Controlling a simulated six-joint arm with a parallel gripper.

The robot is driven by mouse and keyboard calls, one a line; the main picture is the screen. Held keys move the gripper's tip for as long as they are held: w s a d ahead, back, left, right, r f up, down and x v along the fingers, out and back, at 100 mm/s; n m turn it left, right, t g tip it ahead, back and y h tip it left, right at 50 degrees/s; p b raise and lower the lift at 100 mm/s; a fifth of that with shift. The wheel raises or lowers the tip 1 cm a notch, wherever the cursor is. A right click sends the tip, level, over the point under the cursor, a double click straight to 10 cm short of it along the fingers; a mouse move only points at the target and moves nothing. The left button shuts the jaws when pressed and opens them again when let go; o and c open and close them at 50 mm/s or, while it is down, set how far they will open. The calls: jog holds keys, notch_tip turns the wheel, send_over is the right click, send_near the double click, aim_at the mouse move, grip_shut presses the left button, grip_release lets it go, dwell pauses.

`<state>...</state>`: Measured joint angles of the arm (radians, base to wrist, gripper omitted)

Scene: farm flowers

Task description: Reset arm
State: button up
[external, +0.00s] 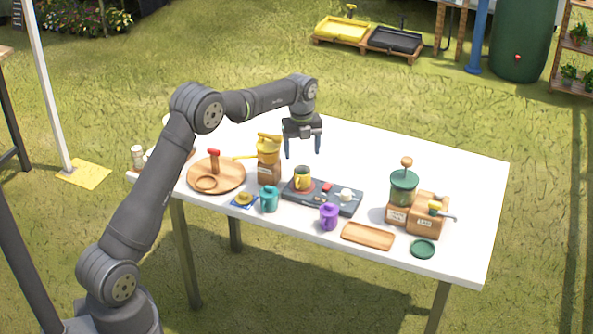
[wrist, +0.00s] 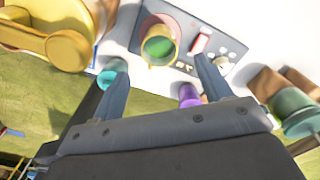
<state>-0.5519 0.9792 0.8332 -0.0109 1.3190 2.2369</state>
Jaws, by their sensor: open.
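My gripper (external: 303,146) is open and empty, raised over the back part of the white table (external: 462,175). In the wrist view its two fingers (wrist: 162,92) are spread apart with nothing between them. Below and in front of it in the external view, a yellow mug (external: 302,178) stands on a dark panel (external: 340,200) with a red switch. The mug, with green inside, also shows in the wrist view (wrist: 159,39).
A yellow-topped grinder (external: 268,150) stands close left of my gripper. A round wooden tray (external: 228,172), teal mug (external: 269,199), purple mug (external: 328,216), wooden tray (external: 368,236) and green-topped grinder (external: 404,190) share the table. The back right is clear.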

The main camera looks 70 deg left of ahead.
aim_at(303, 174)
notch_tip(303, 174, down, 10)
jog(key=shift+w+r, duration=0.15)
jog(key=r, duration=0.2)
jog(key=d+r, duration=0.1)
jog(key=r, duration=0.2)
jog(key=d+r, duration=0.6)
jog(key=d, duration=0.4)
jog(key=s+d+f, duration=0.3)
jog(key=s+d, duration=0.3)
jog(key=d, duration=0.4)
jog(key=a+f, duration=0.2)
jog(key=a, duration=0.1)
jog(key=a+f, duration=0.3)
jog(key=a, duration=0.1)
jog(key=a+f, duration=0.2)
jog(key=a, duration=0.1)
jog(key=shift+w+a+f, duration=0.3)
jog(key=shift+a+f, duration=0.1)
jog(key=shift+f, duration=0.55)
